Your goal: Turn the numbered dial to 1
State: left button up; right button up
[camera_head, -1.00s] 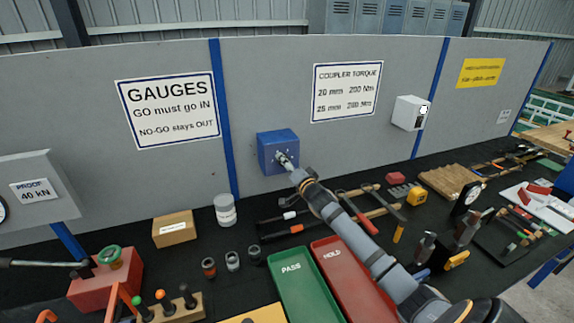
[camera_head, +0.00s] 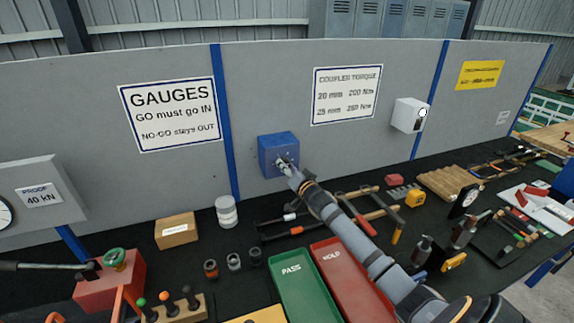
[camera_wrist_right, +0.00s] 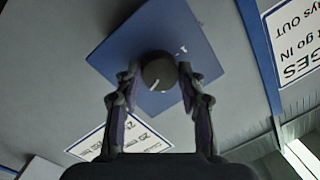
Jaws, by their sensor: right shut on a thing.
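A blue box (camera_head: 266,157) is mounted on the grey panel in the head view. Its front face (camera_wrist_right: 190,35) fills the upper middle of the right wrist view and carries a dark round dial (camera_wrist_right: 157,69). A short white line on the dial points down and slightly left in that view. In the head view my right gripper (camera_head: 284,164) hides the dial. My left gripper is not in view.
Below stand a green PASS tray (camera_head: 302,285) and a red HOLD tray (camera_head: 350,280). A white jar (camera_head: 226,212), a cardboard box (camera_head: 176,231) and several tools lie on the dark bench. A white box (camera_head: 410,115) is on the panel at right.

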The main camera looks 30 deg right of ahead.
jog(key=shift+a+r+n+h+p, duration=0.1)
jog(key=shift+n+h+p, duration=0.6)
jog(key=shift+n, duration=4.25)
jog(key=shift+a+f+n+h+p, duration=0.1)
jog(key=shift+n+h+p, duration=0.6)
jog(key=shift+n, duration=4.3)
jog(key=shift+r+n+h+p, duration=0.1)
jog(key=shift+n+h+p, duration=0.6)
jog(key=shift+n, duration=4.25)
jog(key=o, duration=1.2)
jog(key=shift+c, duration=0.2)
